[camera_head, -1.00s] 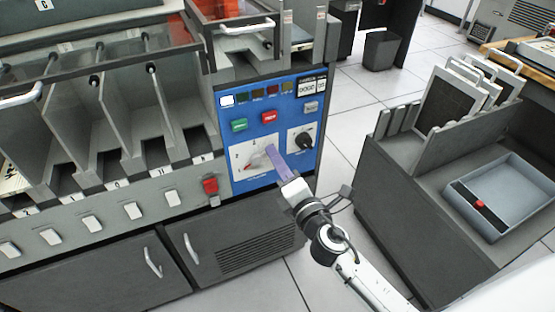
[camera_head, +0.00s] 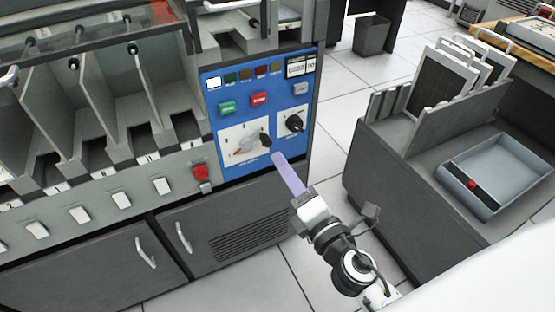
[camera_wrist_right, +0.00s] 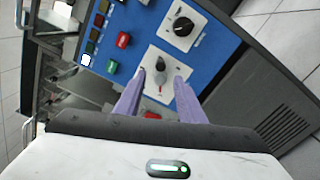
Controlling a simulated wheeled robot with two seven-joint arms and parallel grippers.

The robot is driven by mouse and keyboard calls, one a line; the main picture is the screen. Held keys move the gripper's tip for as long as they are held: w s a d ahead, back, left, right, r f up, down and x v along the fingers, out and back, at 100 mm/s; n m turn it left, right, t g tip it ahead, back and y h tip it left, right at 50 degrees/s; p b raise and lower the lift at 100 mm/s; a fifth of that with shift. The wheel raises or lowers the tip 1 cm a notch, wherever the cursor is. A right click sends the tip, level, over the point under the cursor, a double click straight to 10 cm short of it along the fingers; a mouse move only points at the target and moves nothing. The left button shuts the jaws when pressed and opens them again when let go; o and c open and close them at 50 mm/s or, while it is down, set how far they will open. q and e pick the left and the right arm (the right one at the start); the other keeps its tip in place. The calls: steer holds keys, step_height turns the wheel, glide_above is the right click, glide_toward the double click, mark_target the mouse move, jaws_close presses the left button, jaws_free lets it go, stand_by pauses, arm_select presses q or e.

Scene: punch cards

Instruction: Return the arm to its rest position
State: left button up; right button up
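My right gripper (camera_head: 278,157) is in front of the blue control panel (camera_head: 212,104), at the lower edge of the panel in the picture. Its purple fingers also show in the right wrist view (camera_wrist_right: 162,80), spread apart with nothing held between them. Beyond them is the white dial plate with a black knob (camera_wrist_right: 160,64), which also shows in the head view (camera_head: 265,140). The fingers look clear of the knob. My left gripper is in neither view.
A second black knob (camera_head: 294,123) and green and red buttons sit on the panel. A dark cabinet with upright card frames (camera_head: 445,85) and a grey tray (camera_head: 500,200) stands at right. Floor (camera_head: 325,165) shows between the machine and cabinet.

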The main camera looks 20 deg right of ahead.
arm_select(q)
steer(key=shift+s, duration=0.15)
arm_select(e)
steer(key=shift+s, duration=0.45)
arm_select(q)
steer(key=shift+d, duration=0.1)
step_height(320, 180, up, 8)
steer(key=p, duration=1.1)
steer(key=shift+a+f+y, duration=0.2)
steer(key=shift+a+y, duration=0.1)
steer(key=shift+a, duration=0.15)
arm_select(e)
steer(key=s+a+f+m+g+y, duration=0.1)
steer(key=s+a+f+m+g, duration=0.1)
steer(key=s+f+m+g, duration=0.2)
steer(key=s+a+f+m+g+y, duration=0.1)
steer(key=s+f+m+g, duration=0.4)
steer(key=s+m, duration=0.6)
step_height(320, 180, down, 2)
steer(key=a+m, duration=0.1)
steer(key=m, duration=0.4)
steer(key=shift+s+a+f+m, duration=0.25)
steer(key=shift+s+m, duration=0.05)
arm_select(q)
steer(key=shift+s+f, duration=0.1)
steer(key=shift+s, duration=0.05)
